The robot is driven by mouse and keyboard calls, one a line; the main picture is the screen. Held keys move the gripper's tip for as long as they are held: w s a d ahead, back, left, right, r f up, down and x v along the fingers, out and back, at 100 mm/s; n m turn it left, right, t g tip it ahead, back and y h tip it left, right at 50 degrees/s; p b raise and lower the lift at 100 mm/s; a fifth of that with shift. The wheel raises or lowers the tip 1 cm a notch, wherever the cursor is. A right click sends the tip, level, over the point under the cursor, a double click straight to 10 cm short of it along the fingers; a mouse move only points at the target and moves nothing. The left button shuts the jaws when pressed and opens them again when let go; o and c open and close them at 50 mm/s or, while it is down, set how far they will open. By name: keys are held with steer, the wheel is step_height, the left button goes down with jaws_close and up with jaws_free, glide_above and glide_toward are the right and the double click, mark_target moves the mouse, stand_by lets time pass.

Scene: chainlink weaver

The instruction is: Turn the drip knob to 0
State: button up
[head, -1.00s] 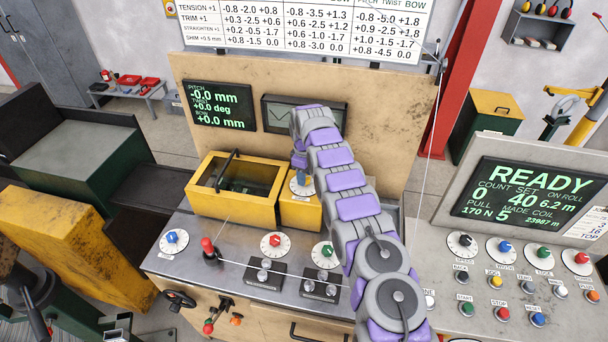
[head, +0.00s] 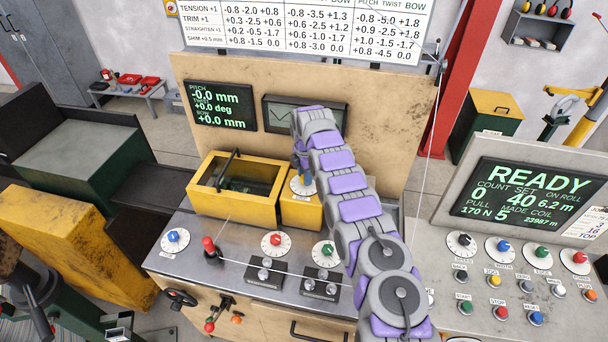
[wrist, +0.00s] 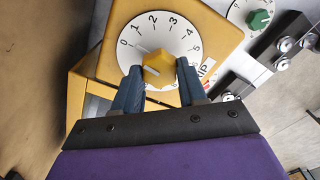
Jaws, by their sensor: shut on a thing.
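The drip knob (wrist: 158,68) is a yellow faceted knob on a white round dial (wrist: 176,40) numbered upward from 0. The 0 is at the dial's left. My gripper (wrist: 159,84) is shut on the knob, one dark blue finger on each side. A short pale mark shows on the knob's face; I cannot tell which number it points at. The label beside the dial is partly hidden by a finger. In the head view, the dial (head: 296,190) sits on a yellow box and my gripper (head: 303,172) covers most of the knob.
A red-knobbed dial (head: 275,244), a blue-knobbed dial (head: 174,241) and a green-knobbed dial (head: 325,251) lie on the grey bench top. A control panel (head: 520,270) with several knobs and buttons is at right.

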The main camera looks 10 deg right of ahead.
steer(key=shift+w+d+r+n, duration=0.1)
steer(key=shift+n, duration=0.5)
steer(key=o, duration=1.1)
steer(key=shift+w+d, duration=0.1)
steer(key=shift+c, duration=0.2)
steer(key=shift+r, duration=0.4)
step_height(320, 180, up, 16)
steer(key=p, duration=1)
steer(key=shift+r, duration=0.25)
steer(key=shift+w, duration=0.1)
